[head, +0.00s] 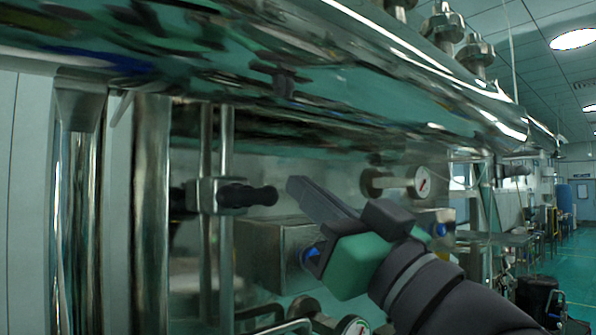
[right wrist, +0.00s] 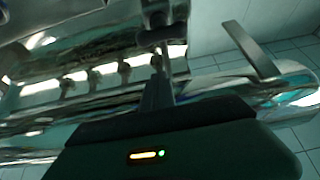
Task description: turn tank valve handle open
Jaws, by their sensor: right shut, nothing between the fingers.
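A black ribbed valve handle (head: 248,196) sticks out to the right from a metal block (head: 208,195) on thin vertical pipes, below the shiny tank. It lies level. My right gripper (head: 298,190) comes in from the lower right, with its dark fingers shut and empty. The fingertips point at the free end of the handle, with a small gap between them in the picture. In the right wrist view the shut fingers (right wrist: 157,85) point up toward a dark part that I cannot clearly make out. My left gripper is not in view.
The polished tank (head: 300,75) hangs low over the handle and the gripper. A pressure gauge (head: 422,182) and a metal box (head: 270,250) stand close to my right gripper. Thick steel posts (head: 150,210) rise at the left. Green floor (head: 575,260) is open at the far right.

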